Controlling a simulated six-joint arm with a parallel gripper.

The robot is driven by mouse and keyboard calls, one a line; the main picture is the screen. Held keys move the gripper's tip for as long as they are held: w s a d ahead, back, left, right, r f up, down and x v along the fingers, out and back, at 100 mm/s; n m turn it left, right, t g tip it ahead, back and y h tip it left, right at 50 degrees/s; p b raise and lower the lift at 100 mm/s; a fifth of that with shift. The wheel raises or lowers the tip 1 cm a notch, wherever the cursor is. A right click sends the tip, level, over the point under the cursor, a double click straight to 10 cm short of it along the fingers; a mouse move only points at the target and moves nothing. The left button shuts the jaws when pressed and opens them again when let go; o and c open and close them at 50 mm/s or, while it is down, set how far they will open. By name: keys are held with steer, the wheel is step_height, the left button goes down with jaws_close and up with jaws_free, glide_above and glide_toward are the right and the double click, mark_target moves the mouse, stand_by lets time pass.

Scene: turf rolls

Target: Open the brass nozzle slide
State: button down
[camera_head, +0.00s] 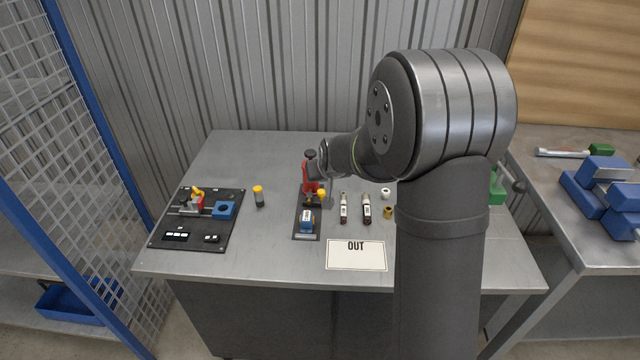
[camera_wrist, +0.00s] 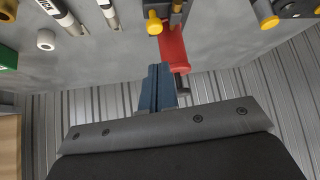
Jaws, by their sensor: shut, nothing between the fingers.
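A red device (camera_head: 310,177) with a black top and a yellow knob (camera_head: 321,193) stands on a dark base plate in the middle of the bench. In the wrist view its red body (camera_wrist: 173,45) and yellow knob (camera_wrist: 154,24) lie just beyond my fingertips. My gripper (camera_wrist: 156,70) is shut and empty, close to the red body; I cannot tell whether they touch. In the head view my wrist partly hides the right side of the device. I cannot tell which part is the brass nozzle slide. A small brass-coloured ring (camera_head: 388,212) stands to the right.
A blue block (camera_head: 306,221) sits on the front of the base plate. Two labelled tubes (camera_head: 344,208) and a white ring (camera_head: 385,193) are to the right. A black panel (camera_head: 170,226) and a yellow-capped cylinder (camera_head: 259,197) are left. An OUT card (camera_head: 356,260) lies in front.

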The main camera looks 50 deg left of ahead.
mark_target(314, 198)
steer(key=shift+x, duration=4.95)
steer(key=shift+s+f, duration=0.1)
steer(key=shift+s, duration=0.05)
